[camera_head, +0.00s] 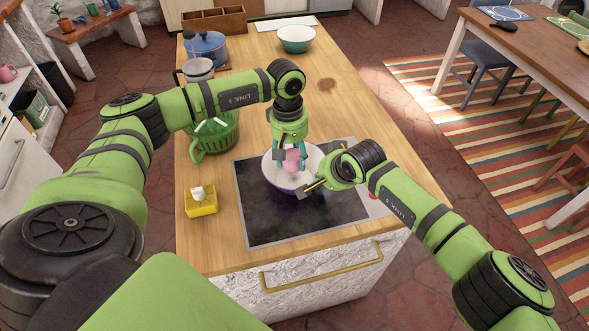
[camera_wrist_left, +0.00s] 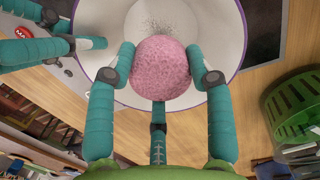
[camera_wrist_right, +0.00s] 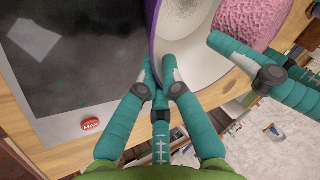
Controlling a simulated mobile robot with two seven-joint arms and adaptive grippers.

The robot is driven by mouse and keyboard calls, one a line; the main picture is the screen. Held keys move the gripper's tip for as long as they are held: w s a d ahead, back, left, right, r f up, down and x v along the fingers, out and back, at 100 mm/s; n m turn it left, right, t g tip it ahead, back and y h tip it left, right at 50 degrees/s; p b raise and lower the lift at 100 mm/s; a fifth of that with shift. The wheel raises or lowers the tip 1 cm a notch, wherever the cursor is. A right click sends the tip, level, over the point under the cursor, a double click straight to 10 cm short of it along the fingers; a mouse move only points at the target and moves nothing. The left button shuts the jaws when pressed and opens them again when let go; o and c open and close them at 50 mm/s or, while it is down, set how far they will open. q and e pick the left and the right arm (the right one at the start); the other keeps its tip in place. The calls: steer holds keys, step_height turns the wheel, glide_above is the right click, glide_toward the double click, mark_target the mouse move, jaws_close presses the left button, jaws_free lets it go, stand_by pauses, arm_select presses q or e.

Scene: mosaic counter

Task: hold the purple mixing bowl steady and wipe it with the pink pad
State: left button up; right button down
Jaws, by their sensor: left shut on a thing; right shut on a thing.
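The mixing bowl (camera_head: 279,177), white inside with a purple rim, sits on the black cooktop (camera_head: 262,215). In the left wrist view the bowl (camera_wrist_left: 105,25) has a patch of dark specks on its inner surface. My left gripper (camera_head: 292,158) is shut on the round pink pad (camera_wrist_left: 161,76) and holds it over the bowl's inside. I cannot tell whether the pad touches the bowl. My right gripper (camera_wrist_right: 160,75) is shut on the bowl's rim at its right side. In the right wrist view the bowl's wall (camera_wrist_right: 200,50) runs between the fingers, and the pad (camera_wrist_right: 250,27) is close by.
A green colander (camera_head: 212,133) stands left of the cooktop, with a yellow box (camera_head: 201,202) in front of it. A blue pot (camera_head: 205,47), a wooden box (camera_head: 214,20) and a teal bowl (camera_head: 296,38) stand at the back. The counter's right side is clear.

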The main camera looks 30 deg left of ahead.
arm_select(q)
steer(key=shift+f, duration=1.8)
steer(key=shift+w+a, duration=0.1)
steer(key=shift+a, duration=0.05)
